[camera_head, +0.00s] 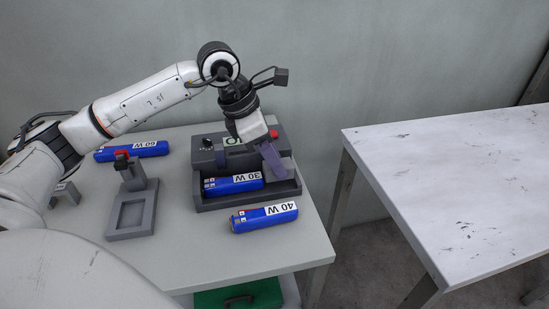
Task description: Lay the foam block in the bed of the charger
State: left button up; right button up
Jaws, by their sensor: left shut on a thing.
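My left gripper (262,144) points down over the right part of the charger and is shut on a purple-grey piece, which I take as the foam block (272,160). The block is long and tilted, its lower end at the right part of the bed; I cannot tell whether it touches the floor of the bed. The charger (240,202) is a dark grey box with an open bed at the front and a raised back part, partly hidden by my gripper. A blue 30 W battery (234,184) lies in the left part of the bed. My right gripper is not in view.
A blue 40 W battery (264,217) lies in front of the charger. A blue 60 W battery (140,150) lies at the back left. A grey stand with a red-topped post (130,222) stands left. A pale table (460,180) at the right is bare, across a gap.

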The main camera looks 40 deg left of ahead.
pick_arm(q)
jog(key=shift+f+b, duration=1)
jog(key=shift+f, duration=0.3)
dwell(0.4)
jog(key=o, duration=1.1)
jog(key=shift+r, duration=0.1)
jog(key=shift+a, duration=0.15)
jog(key=v, duration=1)
jog(key=shift+p, duration=0.45)
jog(key=shift+s+d+r, duration=0.1)
jog(key=shift+d, duration=0.1)
